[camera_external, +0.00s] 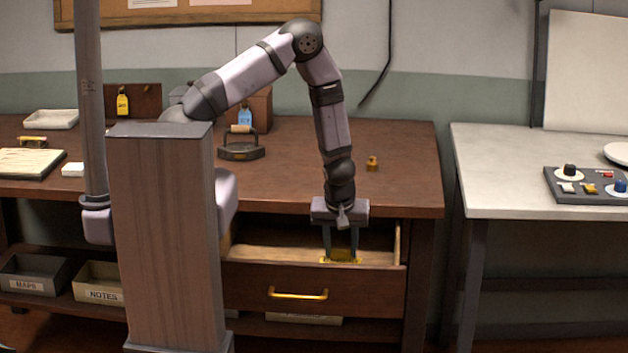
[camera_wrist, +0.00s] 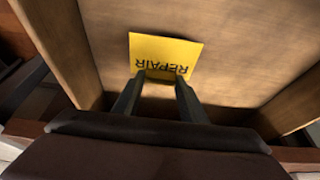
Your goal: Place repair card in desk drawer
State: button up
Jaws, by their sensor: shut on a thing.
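The yellow repair card (camera_external: 343,256) is between the fingertips of my gripper (camera_external: 341,258), inside the open desk drawer (camera_external: 270,254). In the wrist view the card (camera_wrist: 166,52) shows the word REPAIR upside down over the drawer's wooden floor (camera_wrist: 240,40). My gripper (camera_wrist: 160,85) is shut on the card's near edge. The fingers reach down past the drawer's rim. I cannot tell whether the card touches the drawer floor. The drawer front has a brass handle (camera_external: 298,294).
The desk top (camera_external: 290,165) lies above and behind the drawer. A dark metal stand with a wooden handle (camera_external: 241,145) and a small brass piece (camera_external: 372,163) stand on it. Yellow (camera_external: 122,104) and blue (camera_external: 245,116) tags hang at the back. The visible drawer floor is otherwise empty.

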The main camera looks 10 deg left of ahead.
aim_at(341, 258)
jog(key=shift+f+b, duration=0.35)
jog(key=shift+f, duration=1.15)
jog(key=shift+f, duration=0.2)
jog(key=o, duration=1)
jog(key=p+v, duration=0.4)
jog(key=v, duration=0.8)
jog(key=shift+r, duration=0.25)
jog(key=shift+w, duration=0.15)
